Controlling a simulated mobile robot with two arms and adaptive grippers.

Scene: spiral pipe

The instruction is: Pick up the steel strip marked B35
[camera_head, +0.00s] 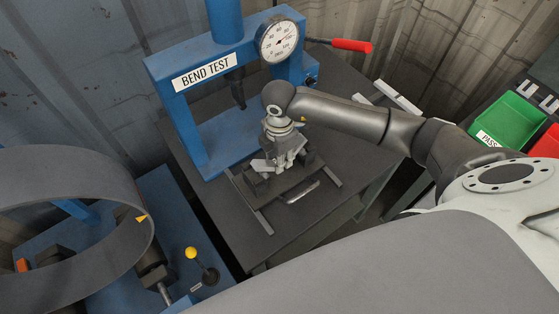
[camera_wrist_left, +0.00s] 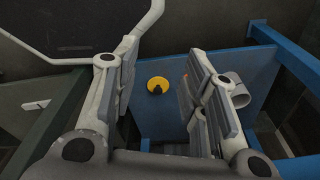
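No marking B35 is readable in either view. A small silvery metal piece (camera_head: 303,192) lies on the dark table in front of the press; I cannot tell whether it is the strip. My right gripper (camera_head: 280,164) comes in from the right and points down at a dark fixture (camera_head: 258,186) in front of the press. Its fingers are too small to tell whether they are open or hold something. My left gripper (camera_wrist_left: 158,92) is outside the head view. In the left wrist view its fingers are apart with nothing between them.
The blue bend test press (camera_head: 186,120) with its dial and red-handled lever (camera_head: 352,45) stands behind my right gripper. Light bars (camera_head: 398,97) lie at the table's right. Green (camera_head: 506,121) and red (camera_head: 548,145) bins are at far right. A large grey ring (camera_head: 75,178) is at left.

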